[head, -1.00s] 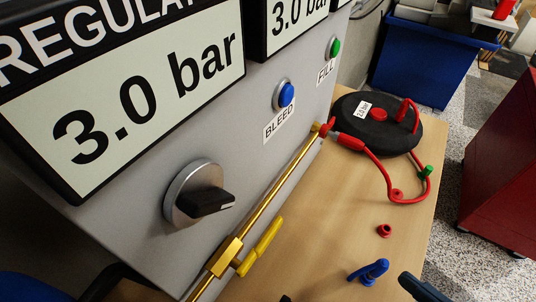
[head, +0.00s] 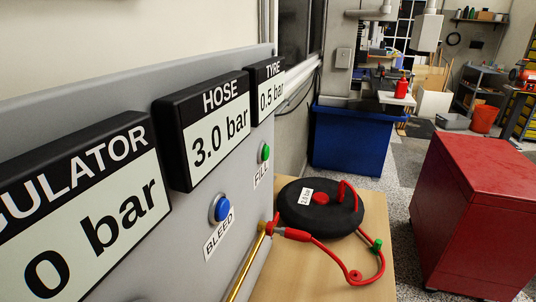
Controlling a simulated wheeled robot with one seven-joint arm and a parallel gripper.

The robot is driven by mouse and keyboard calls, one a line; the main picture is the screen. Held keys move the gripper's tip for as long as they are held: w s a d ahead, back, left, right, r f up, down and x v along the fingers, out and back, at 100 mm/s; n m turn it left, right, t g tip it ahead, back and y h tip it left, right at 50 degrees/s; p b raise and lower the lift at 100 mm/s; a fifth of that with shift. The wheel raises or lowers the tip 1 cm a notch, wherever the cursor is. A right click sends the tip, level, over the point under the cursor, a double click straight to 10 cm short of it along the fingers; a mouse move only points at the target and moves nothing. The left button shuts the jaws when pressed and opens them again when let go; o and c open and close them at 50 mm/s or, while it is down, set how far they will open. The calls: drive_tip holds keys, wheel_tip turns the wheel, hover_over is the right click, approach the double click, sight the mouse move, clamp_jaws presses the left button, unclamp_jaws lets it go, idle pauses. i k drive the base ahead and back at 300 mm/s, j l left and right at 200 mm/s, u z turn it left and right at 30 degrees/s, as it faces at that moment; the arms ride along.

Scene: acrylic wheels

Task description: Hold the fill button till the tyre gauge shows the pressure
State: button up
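The green fill button (head: 265,152) is on the grey panel (head: 180,250) in the head view, above its FILL label (head: 262,174). The tyre gauge (head: 268,90) above it reads 0.5 bar. The hose gauge (head: 206,132) reads 3.0 bar. The black tyre (head: 296,213) lies flat on the wooden bench with a small white tag, which seems to read 2.6 bar. A red hose (head: 329,257) runs from the brass pipe's end to the tyre. My gripper is out of view.
A blue bleed button (head: 220,208) sits left of the fill button on the panel.

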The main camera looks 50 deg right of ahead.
sight(266, 151)
drive_tip(key=k+z, duration=0.15)
drive_tip(key=k, duration=0.25)
drive_tip(key=k+l+z, duration=0.15)
drive_tip(key=k, duration=0.3)
